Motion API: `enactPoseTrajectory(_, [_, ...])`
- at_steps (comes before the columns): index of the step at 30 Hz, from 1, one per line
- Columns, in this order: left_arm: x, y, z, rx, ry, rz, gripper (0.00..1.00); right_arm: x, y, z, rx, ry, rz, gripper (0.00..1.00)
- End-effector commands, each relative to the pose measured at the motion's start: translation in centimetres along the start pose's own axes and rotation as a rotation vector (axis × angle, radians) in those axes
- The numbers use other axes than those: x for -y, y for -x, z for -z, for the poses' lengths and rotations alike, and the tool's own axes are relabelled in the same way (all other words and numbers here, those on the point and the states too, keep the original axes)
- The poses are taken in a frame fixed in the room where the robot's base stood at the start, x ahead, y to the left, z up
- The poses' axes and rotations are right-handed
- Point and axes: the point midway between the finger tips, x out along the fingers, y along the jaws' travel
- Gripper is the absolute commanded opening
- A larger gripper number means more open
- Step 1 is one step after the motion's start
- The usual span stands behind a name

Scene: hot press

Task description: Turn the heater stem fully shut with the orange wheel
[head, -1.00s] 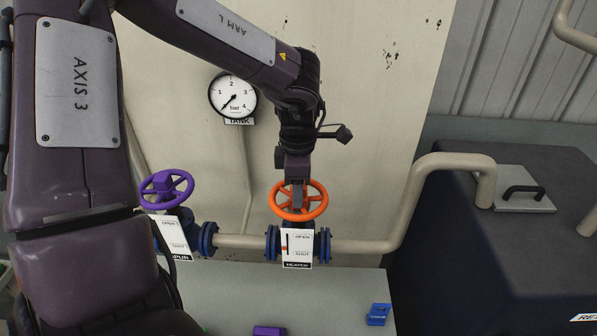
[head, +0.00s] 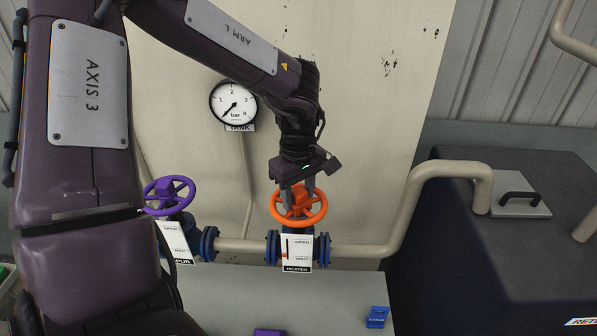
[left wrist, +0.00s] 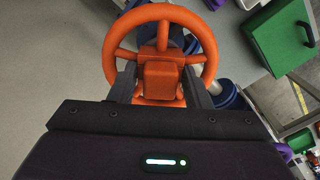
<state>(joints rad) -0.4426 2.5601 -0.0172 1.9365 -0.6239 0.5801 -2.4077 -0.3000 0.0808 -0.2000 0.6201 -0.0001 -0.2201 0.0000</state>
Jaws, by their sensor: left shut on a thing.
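The orange wheel (head: 324,206) sits on the heater valve, between blue flanges on the beige pipe. My left gripper (head: 299,200) points down at it from above, with one finger on each side of the square central hub. In the left wrist view the fingers close on the orange hub (left wrist: 160,78), inside the rim (left wrist: 165,12). The heater card (head: 297,250) hangs in front of the valve, with OPEN at the top and SHUT lower down. The stem is hidden, and the mark on the card is too small to read surely. My right gripper is not in view.
A purple wheel (head: 169,194) on a similar valve stands to the left. The tank gauge (head: 233,101) is on the wall behind. A beige pipe (head: 410,210) bends up at the right, beside a dark unit (head: 470,260). A blue tag (head: 377,317) lies below.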

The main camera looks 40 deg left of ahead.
Motion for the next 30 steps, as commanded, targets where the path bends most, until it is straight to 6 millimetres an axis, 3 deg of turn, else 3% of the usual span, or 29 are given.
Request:
enactPoseTrajectory(6, [0.0,0.08,-0.08,0.002,-0.331,0.0,0.24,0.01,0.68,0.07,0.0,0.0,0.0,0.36])
enactPoseTrajectory(9, [0.0,0.03,-0.08,0.002,-0.417,-0.001,0.24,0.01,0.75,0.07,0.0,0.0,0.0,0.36])
enactPoseTrajectory(17, [0.02,-0.05,-0.07,0.002,-0.445,0.0,0.24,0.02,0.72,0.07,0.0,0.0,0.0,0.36])
enactPoseTrajectory(18, [0.03,-0.06,-0.07,0.002,-0.444,0.0,0.46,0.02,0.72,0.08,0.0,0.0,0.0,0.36])
enactPoseTrajectory(20, [0.04,-0.06,-0.07,0.002,-0.444,0.001,0.54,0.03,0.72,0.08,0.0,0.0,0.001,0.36])
enactPoseTrajectory(30, [0.01,-0.17,0.01,0.001,-0.426,0.0,0.55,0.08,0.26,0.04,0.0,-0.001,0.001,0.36])
